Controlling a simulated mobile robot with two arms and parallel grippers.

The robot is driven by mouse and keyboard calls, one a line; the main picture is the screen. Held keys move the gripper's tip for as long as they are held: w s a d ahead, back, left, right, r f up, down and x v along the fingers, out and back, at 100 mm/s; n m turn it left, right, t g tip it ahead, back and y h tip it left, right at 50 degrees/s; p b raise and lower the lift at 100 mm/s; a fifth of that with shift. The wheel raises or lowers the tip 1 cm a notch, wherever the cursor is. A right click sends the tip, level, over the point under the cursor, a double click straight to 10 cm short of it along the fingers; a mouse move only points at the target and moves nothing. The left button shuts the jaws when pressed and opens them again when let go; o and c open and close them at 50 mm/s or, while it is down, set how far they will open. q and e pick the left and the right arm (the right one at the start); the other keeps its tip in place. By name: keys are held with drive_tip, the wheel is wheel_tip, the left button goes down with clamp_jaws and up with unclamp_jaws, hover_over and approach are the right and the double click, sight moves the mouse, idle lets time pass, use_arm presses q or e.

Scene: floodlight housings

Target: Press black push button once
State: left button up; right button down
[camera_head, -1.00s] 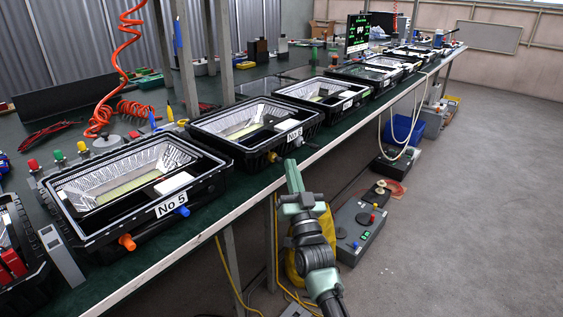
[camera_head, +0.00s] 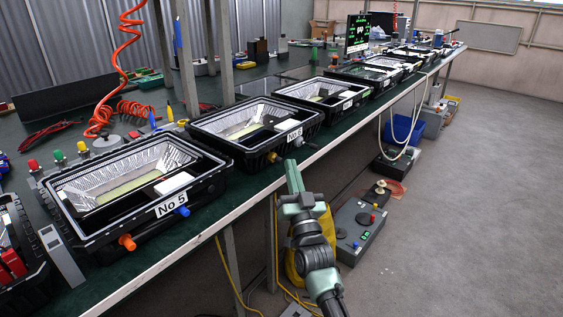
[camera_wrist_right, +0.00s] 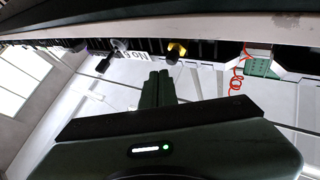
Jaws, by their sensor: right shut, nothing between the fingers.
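My right gripper (camera_head: 291,166) is shut and empty. It points up in front of the table edge, near the No 6 housing (camera_head: 228,137). In the right wrist view its shut fingers (camera_wrist_right: 158,88) stand below the housing's upside-down No 6 label (camera_wrist_right: 136,55). A dark knob (camera_wrist_right: 103,66), possibly the black push button, sticks out left of the fingers there. A yellow-orange knob (camera_wrist_right: 176,51) is to their right and also shows in the head view (camera_head: 272,157). The fingers look apart from both knobs. My left gripper is not in view.
The No 5 housing (camera_head: 70,195) has an orange and a blue knob. More housings line the green table (camera_head: 225,192). Grey control boxes (camera_head: 358,247) with buttons stand on the floor right of my right arm. Open floor (camera_head: 470,220) lies further right.

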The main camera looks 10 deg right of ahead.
idle(0.4)
drive_tip(key=shift+w+a, duration=0.25)
drive_tip(key=shift+w, duration=0.1)
drive_tip(key=shift+w+a, duration=0.1)
drive_tip(key=shift+w, duration=0.05)
idle(0.4)
drive_tip(key=shift+s+d+p, duration=0.3)
drive_tip(key=shift+s+d, duration=0.05)
drive_tip(key=shift+s, duration=0.15)
